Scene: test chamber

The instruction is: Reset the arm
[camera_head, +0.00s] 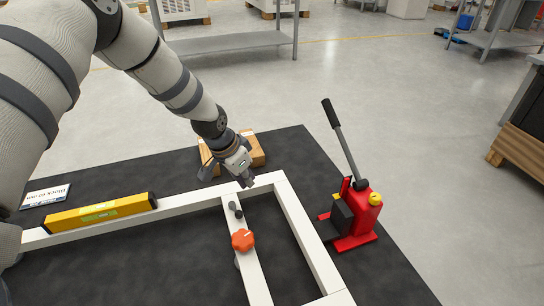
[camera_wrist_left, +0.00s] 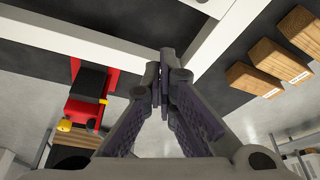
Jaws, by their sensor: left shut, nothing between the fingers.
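My left arm comes in from the upper left in the head view. Its gripper (camera_head: 246,181) hangs just above the far edge of the white frame (camera_head: 302,233), near where the middle bar meets it. In the left wrist view the gripper's fingers (camera_wrist_left: 165,85) are closed together with nothing between them. The white frame also shows there, behind the fingertips (camera_wrist_left: 90,38). Whether the fingertips touch the frame, I cannot tell. My right gripper is in neither view.
An orange knob (camera_head: 242,240) sits on the middle bar. A yellow level (camera_head: 100,212) lies at the left. A red jack (camera_head: 357,214) with a raised lever stands right of the frame. Wooden blocks (camera_head: 258,155) lie behind my gripper.

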